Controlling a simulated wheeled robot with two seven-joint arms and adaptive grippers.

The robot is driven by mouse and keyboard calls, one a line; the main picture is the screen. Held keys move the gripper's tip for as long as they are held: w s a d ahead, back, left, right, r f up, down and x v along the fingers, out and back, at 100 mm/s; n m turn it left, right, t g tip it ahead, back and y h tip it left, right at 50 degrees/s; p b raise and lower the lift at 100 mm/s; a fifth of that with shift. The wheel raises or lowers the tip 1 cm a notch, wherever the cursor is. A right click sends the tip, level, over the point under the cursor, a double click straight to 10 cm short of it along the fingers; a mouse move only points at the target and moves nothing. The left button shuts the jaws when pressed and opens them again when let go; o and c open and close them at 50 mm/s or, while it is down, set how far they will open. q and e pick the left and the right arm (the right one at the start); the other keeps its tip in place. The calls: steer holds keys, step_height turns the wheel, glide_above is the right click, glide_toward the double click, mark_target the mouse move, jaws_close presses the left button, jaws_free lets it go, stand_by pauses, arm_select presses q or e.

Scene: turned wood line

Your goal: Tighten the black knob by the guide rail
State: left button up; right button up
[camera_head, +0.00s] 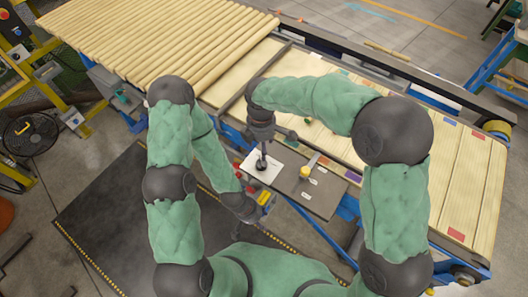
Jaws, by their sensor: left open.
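My left gripper (250,216) is low in front of the line, beside a small red and yellow box; it is open, though its fingertips are small and partly hidden. My right arm reaches across from the right and its hand points down, with the right gripper (262,160) over a white plate (250,171) on a grey side shelf. A small dark round shape shows at its tip; I cannot tell whether this is the black knob or the fingers, or whether they touch. The guide rail (335,165) seems to run along the line's near edge, partly hidden by my right arm.
A yellow knob (305,173) with a lever stands on the grey shelf (318,200), right of the white plate. Wooden slats (150,45) and pale boards (470,175) lie along the line. A red and yellow box (265,198) sits below the shelf. A dark mat (110,220) lies clear at left.

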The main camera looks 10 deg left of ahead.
mark_target(261, 162)
steer(key=f, duration=1)
steer(key=shift+s+f, duration=0.15)
steer(key=shift+s, duration=0.05)
steer(key=shift+c, duration=0.3)
steer(key=c, duration=1.1)
